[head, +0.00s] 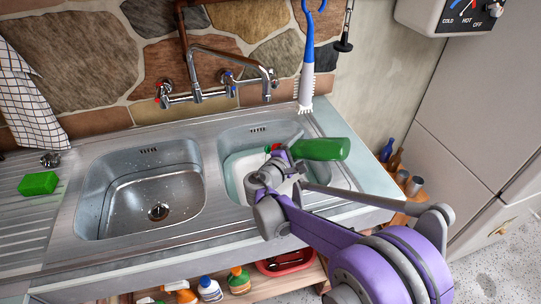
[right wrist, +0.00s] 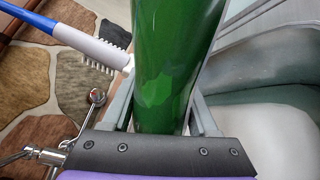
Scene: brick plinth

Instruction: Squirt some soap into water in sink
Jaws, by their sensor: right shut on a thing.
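The green soap bottle (head: 322,149) is in my right gripper (head: 294,156), held lying almost level over the right side of the right basin (head: 228,135). Its red cap end (head: 272,148) points left over the basin. In the right wrist view the bottle (right wrist: 172,60) sits between both fingers, which close on its sides. Pale, whitish water (head: 236,165) seems to stand in the right basin, partly hidden by my gripper. The left basin (head: 150,190) looks empty apart from droplets and its drain. No soap stream can be made out. My left gripper is not in view.
A wall tap (head: 230,70) stands behind the basins. A blue-and-white brush (head: 306,75) hangs at the back right and also shows in the right wrist view (right wrist: 90,45). A green sponge (head: 38,183) lies on the left drainer. Bottles (head: 209,288) stand on a shelf below.

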